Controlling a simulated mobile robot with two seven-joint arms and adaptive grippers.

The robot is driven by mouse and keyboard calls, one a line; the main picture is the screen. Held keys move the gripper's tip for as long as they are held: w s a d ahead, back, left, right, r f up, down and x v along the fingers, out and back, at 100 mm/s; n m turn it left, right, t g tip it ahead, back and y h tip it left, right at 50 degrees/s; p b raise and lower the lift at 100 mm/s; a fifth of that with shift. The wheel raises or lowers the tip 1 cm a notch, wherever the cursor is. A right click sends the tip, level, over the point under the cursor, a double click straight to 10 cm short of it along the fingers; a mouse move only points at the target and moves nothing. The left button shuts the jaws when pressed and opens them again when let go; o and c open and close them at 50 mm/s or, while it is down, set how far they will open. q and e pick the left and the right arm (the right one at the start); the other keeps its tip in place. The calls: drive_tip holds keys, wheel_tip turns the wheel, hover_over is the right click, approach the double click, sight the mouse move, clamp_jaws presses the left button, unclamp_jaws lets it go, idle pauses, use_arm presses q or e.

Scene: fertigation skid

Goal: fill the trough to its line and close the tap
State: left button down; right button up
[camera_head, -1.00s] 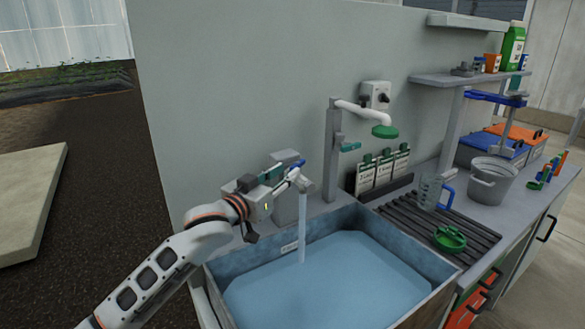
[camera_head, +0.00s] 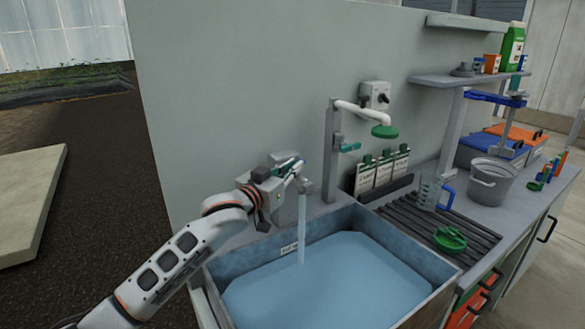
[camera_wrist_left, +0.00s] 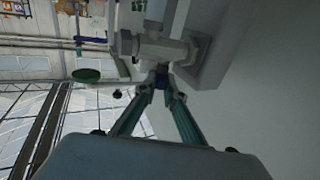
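The tap (camera_head: 305,186) stands at the trough's back left corner, and a water stream (camera_head: 302,230) runs from it into the trough (camera_head: 222,266). The water (camera_head: 335,285) covers the trough floor, its surface just below a small white label (camera_head: 289,248) on the back wall. My left gripper (camera_head: 297,167) is at the top of the tap. The lever is mostly hidden in the head view. My right gripper is not in view.
A white pipe with a green head (camera_head: 384,131) rises behind the trough. Right of the trough are a slatted drainboard (camera_head: 397,212), a clear jug (camera_head: 430,193), a green item (camera_head: 449,239) and a grey bucket (camera_head: 492,181). A wall stands close behind the tap.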

use_arm(q)
drive_tip(key=shift+d+r+m+g+h+p, duration=0.1)
drive_tip(key=shift+r+m+g+h+p, duration=0.25)
drive_tip(key=shift+p, duration=0.85)
drive_tip(key=shift+r+m+g+h+p, duration=0.1)
drive_tip(key=shift+m+g+h+p, duration=0.3)
drive_tip(key=shift+p, duration=0.75)
drive_tip(key=shift+d+f+m+g+h, duration=0.1)
drive_tip(key=shift+f+m+g+h, duration=0.15)
drive_tip(key=shift+m+h, duration=0.3)
drive_tip(key=shift+d+m+g+h, duration=0.1)
drive_tip(key=shift+m+g+h, duration=0.4)
drive_tip(key=shift+h, duration=0.4)
drive_tip(key=shift+f+g+h, duration=0.1)
drive_tip(key=shift+g+h, duration=0.2)
drive_tip(key=shift+g, duration=0.2)
drive_tip(key=shift+w+a+m+g+h+b, duration=0.25)
drive_tip(key=shift+a+m+g+h+b, duration=0.2)
drive_tip(key=shift+m+g, duration=0.45)
drive_tip(key=shift+f, duration=0.1)
